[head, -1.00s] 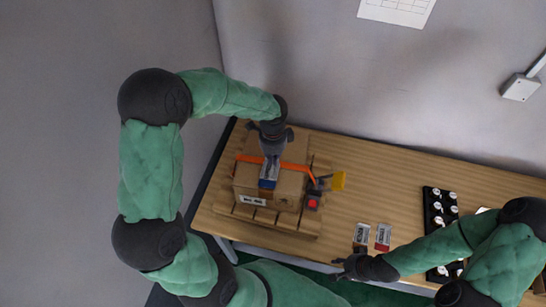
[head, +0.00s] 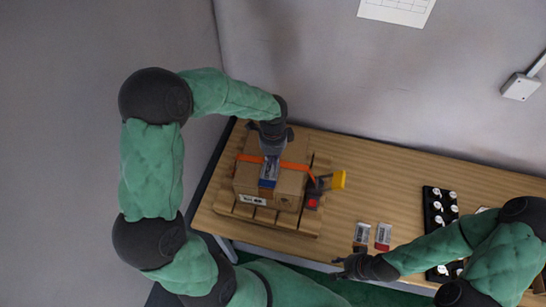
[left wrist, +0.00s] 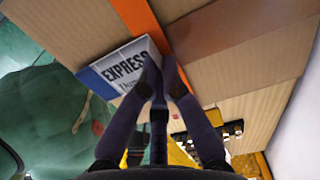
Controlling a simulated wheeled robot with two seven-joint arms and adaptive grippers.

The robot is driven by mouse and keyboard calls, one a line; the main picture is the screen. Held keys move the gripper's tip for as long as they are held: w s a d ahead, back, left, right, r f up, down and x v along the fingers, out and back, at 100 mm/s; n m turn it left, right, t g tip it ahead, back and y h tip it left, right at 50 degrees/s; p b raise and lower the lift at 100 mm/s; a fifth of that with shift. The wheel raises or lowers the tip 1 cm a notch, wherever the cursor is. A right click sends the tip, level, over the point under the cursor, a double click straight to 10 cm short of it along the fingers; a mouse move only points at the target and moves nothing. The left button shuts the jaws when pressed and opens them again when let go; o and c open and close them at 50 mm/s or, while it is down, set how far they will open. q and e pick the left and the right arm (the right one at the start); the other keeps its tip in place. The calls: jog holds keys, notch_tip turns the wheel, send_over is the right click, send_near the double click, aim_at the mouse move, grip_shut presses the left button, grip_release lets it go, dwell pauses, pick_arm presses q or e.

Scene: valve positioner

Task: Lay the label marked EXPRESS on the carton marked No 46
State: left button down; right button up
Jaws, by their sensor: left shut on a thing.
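My left gripper (head: 271,151) is shut on the EXPRESS label (head: 269,174), over the top of a brown carton (head: 291,185). In the left wrist view, the closed fingers (left wrist: 160,72) pinch the white and blue label (left wrist: 118,66) at its edge; its word EXPRESS is readable. The label is beside the orange strap (left wrist: 148,28), at or just above the cardboard; I cannot tell whether it touches. The carton's front has a white marking (head: 252,199), too small to read. My right gripper (head: 341,268) is at the table's front edge; its jaw state is unclear.
The carton stands on a wooden pallet (head: 264,217). A tool with a yellow part (head: 338,180) is at its right. Two more labels lie on the table, one grey (head: 362,232) and one red (head: 383,236). A black tray (head: 437,207) stands farther right.

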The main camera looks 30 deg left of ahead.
pick_arm(q)
jog(key=shift+f, duration=0.15)
jog(key=c, duration=1.3)
grip_release()
jog(key=shift+c, duration=0.2)
notch_tip(320, 180, up, 12)
